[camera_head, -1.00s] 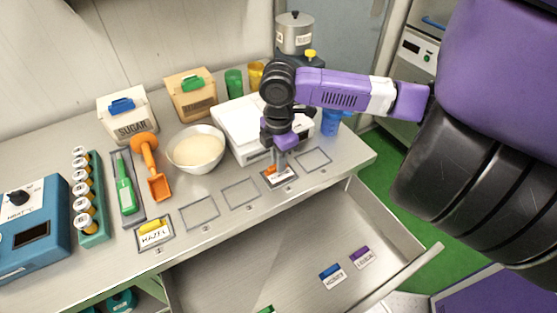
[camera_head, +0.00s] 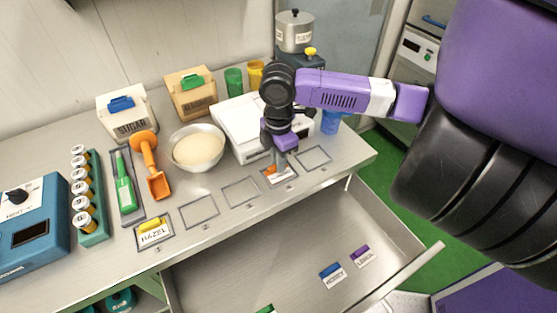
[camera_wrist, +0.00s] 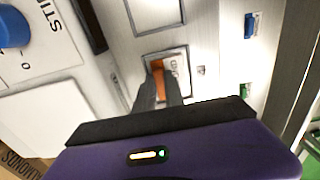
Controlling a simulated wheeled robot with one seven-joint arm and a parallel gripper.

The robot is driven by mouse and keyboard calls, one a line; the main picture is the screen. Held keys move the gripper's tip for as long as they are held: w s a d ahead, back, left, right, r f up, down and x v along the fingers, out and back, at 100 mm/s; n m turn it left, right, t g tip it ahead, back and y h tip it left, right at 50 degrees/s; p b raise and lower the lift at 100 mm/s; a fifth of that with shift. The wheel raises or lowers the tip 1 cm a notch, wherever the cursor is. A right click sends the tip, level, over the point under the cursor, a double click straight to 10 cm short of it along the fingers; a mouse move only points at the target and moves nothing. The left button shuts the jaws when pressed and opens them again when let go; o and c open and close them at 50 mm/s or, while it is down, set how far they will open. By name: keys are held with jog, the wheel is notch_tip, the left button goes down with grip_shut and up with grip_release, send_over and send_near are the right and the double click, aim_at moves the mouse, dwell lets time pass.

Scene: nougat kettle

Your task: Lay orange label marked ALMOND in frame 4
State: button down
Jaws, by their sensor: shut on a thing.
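The orange label, a white card with an orange grip (camera_head: 270,170), is in my gripper (camera_head: 277,168). Its card lies at the fourth outlined frame (camera_head: 291,184) from the left, at or very close to the counter surface. My fingers hide part of the card and its lettering. In the wrist view the orange grip (camera_wrist: 157,72) is between my two fingers (camera_wrist: 158,88), and the white card (camera_wrist: 178,64) is within or just over the dark outline. Whether it touches the counter is hard to tell.
A yellow-gripped HAZEL label (camera_head: 154,232) lies in the first frame. The second (camera_head: 200,211), third (camera_head: 241,193) and fifth (camera_head: 314,158) frames are empty.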

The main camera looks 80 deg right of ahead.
jog(key=c, duration=0.8)
grip_release()
jog(key=shift+r+p, duration=2.8)
jog(key=shift+r, duration=0.75)
